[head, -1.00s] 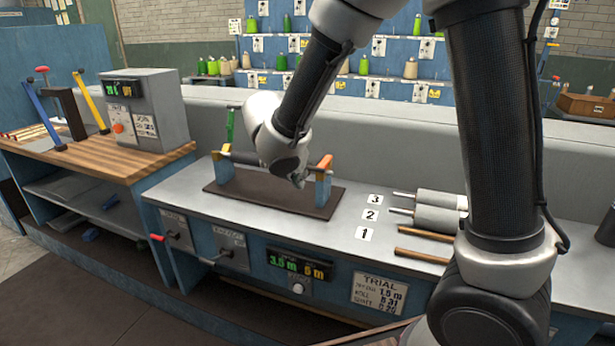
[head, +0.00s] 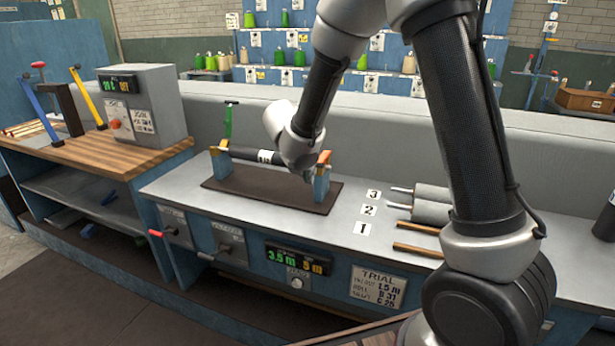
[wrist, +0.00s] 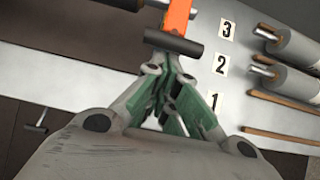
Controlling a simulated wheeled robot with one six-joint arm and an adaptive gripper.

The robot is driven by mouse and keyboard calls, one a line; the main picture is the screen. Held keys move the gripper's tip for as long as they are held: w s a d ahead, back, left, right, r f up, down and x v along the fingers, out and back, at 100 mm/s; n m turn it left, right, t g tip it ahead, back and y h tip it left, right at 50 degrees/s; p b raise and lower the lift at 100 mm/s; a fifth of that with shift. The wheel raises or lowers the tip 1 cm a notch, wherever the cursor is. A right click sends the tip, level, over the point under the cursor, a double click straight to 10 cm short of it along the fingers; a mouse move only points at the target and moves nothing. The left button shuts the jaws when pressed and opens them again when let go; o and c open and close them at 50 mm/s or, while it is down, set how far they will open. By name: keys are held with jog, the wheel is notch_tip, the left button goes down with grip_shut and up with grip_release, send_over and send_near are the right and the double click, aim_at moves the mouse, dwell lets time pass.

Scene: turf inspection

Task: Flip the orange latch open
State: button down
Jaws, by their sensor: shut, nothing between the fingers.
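The orange latch (head: 324,157) sits low at the top of the right blue post (head: 321,184) of the roller stand. In the wrist view the orange latch (wrist: 179,14) is at the top edge, with a dark crossbar (wrist: 174,42) at its near end. My gripper (head: 308,177) is close beside the right post, on its left side in the head view. In the wrist view my gripper (wrist: 172,92) has its green-padded fingers together and empty, just below the crossbar. I cannot tell whether they touch it.
A dark roller (head: 255,156) with a white label lies between the posts, above a brown mat (head: 245,196). A green latch (head: 228,122) stands upright at the left post. Grey rolls (head: 432,202) and brown rods (head: 418,250) lie to the right, by number cards (head: 367,210).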

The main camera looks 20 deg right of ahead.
jog(key=shift+r, duration=0.15)
jog(key=shift+r+g+y, duration=0.3)
jog(key=shift+r, duration=0.15)
